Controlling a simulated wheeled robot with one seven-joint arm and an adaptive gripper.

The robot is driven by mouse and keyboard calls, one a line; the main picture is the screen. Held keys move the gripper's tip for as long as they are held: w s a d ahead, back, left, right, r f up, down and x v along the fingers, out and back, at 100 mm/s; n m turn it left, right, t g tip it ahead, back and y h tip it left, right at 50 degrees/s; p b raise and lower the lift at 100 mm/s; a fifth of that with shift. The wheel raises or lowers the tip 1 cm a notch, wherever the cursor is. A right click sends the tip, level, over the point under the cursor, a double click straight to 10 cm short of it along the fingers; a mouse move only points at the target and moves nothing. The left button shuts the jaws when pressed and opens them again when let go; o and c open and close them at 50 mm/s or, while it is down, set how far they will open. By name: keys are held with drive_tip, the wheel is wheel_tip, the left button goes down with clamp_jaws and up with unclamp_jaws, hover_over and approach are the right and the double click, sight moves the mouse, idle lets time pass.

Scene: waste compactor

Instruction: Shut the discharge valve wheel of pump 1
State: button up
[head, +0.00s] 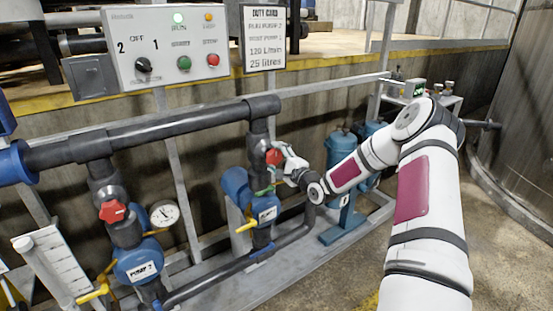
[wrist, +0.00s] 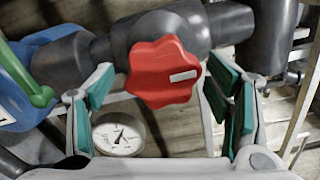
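A red lobed valve wheel (head: 273,157) sits on the dark pipe above the right-hand blue pump (head: 263,212), whose label is too small to read surely. In the wrist view the wheel (wrist: 163,72) faces me, with a white bar mark lying nearly level, slightly tilted. My gripper (head: 284,160) is at this wheel. Its green-padded fingers (wrist: 162,84) are spread to either side of the wheel, with a gap on the right; contact on the left is unclear. Another red wheel (head: 112,211) stands above the left pump, labelled PUMP 2 (head: 140,268).
A pressure gauge (wrist: 119,134) shows below the wheel. A green handle (wrist: 40,95) is at left. The control box (head: 172,45) has a lit green RUN lamp and a selector knob. Dark pipes (head: 180,125) and a grey rail surround the pumps. Blue cylinders (head: 342,150) stand behind my arm.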

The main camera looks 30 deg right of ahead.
drive_tip(key=s, duration=1.2)
drive_tip(key=shift+d, duration=0.2)
